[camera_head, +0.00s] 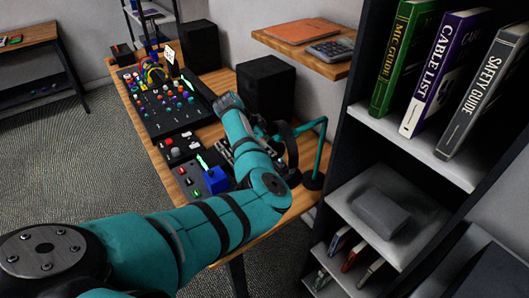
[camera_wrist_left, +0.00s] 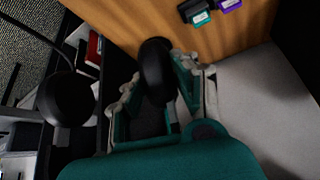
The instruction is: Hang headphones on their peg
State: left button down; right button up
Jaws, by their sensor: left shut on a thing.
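My left gripper (camera_head: 266,137) is above the right side of the desk, partly hidden by my own teal arm. The black headphones (camera_head: 290,146) show as a dark loop just right of it. In the left wrist view, my left gripper (camera_wrist_left: 160,96) is shut on a black padded part of the headphones (camera_wrist_left: 156,70). A round black part (camera_wrist_left: 66,99) with a thin band hangs to the left there, apart from the fingers. The teal peg stand (camera_head: 320,153) rises from a black round base (camera_head: 313,181), close to the right of the headphones. My right gripper is not in view.
A black shelf unit with books (camera_head: 440,70) stands close on the right. A speaker (camera_head: 265,88) and a wooden wall shelf (camera_head: 305,45) are behind the gripper. A mixer (camera_head: 160,105) and a blue box (camera_head: 215,180) are on the desk.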

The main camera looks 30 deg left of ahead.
pick_arm(q)
jog(key=shift+b+x, duration=0.45)
jog(key=shift+x, duration=0.55)
jog(key=shift+w+a+f, duration=0.1)
jog(key=shift+w+f, duration=0.1)
jog(key=shift+f, duration=0.15)
jog(key=c, duration=0.9)
grip_release()
jog(key=v, duration=1.2)
